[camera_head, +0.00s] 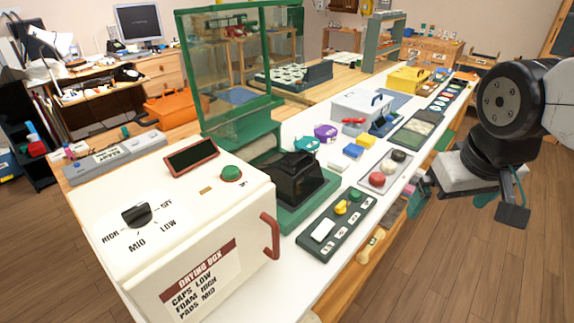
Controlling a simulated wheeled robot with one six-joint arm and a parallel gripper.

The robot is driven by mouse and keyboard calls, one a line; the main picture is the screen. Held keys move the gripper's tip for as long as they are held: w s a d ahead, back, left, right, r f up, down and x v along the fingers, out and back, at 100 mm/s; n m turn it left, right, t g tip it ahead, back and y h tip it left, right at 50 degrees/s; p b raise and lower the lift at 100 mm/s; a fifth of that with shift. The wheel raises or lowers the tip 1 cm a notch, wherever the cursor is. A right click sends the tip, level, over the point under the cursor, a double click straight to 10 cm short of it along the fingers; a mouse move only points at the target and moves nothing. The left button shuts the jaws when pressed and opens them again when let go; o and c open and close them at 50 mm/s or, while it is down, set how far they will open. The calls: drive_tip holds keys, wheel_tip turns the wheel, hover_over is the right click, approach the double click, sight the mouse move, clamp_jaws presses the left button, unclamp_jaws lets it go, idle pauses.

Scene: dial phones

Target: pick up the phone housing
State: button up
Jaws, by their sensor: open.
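A black, glossy, wedge-shaped piece that looks like the phone housing (297,178) sits on a green base (290,216), behind the white drying box. My gripper (466,203) is at the right of the camera_head view, beyond the bench's right edge and over the wood floor. It points downward, its two fingers are spread wide and nothing shows between them. It is well to the right of the black housing and apart from it.
A white drying box (115,187) with a dial and red handle fills the front left. A green framed clear guard (227,75) stands raised behind the housing. A dark green tray (339,228) and a tray with coloured knobs (387,172) lie to its right.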

drive_tip(key=w+f+n+t, duration=0.1)
drive_tip(key=w+f+t, duration=0.1)
drive_tip(key=w, duration=0.6)
drive_tip(key=w+f+n+t, duration=0.1)
drive_tip(key=w+f+t, duration=0.15)
drive_tip(key=w, duration=0.55)
drive_tip(key=n+t+y, duration=0.5)
drive_tip(key=n+y, duration=0.2)
drive_tip(key=y, duration=0.7)
approach(301, 160)
drive_tip(key=x, duration=0.6)
drive_tip(key=shift+w+a+r, duration=0.2)
drive_tip(key=shift+a+r, duration=0.05)
drive_tip(key=shift+r, duration=0.05)
drive_tip(key=shift+f+x, duration=0.2)
drive_tip(key=shift+x, duration=1.15)
drive_tip(key=shift+f+x, duration=0.2)
drive_tip(key=shift+x, duration=1.1)
drive_tip(key=c, duration=1.2)
drive_tip(key=shift+c, duration=0.5)
drive_tip(key=shift+r, duration=0.2)
